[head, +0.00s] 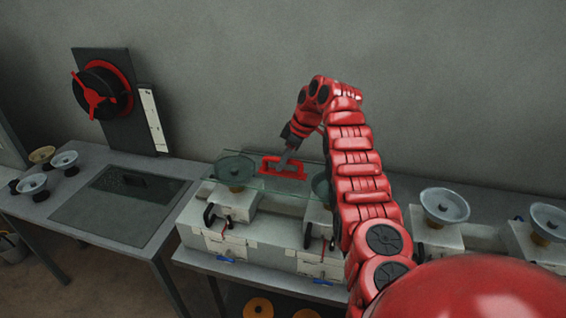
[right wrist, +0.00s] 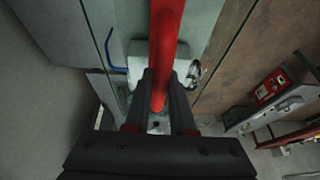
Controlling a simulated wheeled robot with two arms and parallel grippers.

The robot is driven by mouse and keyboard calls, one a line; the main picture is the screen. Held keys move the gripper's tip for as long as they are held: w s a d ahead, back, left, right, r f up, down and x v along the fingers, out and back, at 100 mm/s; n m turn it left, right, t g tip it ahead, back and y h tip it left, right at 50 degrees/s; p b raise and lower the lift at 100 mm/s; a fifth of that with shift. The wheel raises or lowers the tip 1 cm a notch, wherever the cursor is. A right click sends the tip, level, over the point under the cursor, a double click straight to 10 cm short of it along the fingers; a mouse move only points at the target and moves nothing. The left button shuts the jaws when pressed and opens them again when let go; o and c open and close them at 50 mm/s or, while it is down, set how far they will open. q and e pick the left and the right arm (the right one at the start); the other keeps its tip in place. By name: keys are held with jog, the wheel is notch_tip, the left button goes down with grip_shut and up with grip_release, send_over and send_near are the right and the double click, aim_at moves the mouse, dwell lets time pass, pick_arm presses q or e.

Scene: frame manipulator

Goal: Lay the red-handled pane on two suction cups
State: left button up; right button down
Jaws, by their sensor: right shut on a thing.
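The clear glass pane (head: 262,183) with its red handle (head: 270,164) is over the grey-white bench in the head view. My right gripper (head: 287,160) is shut on the red handle, which also shows between the fingers in the right wrist view (right wrist: 166,45). One suction cup (head: 235,169) shows through the pane's left part. A second cup (head: 321,186) is at its right end, partly hidden by my arm. I cannot tell whether the pane touches the cups. My left gripper is not in view.
Two more suction cups, one nearer (head: 444,205) and one farther right (head: 548,221), stand on white blocks. A grey wall is behind.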

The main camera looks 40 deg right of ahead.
dwell(0.4)
jog(key=c, duration=0.7)
grip_release()
jog(key=shift+r, duration=0.1)
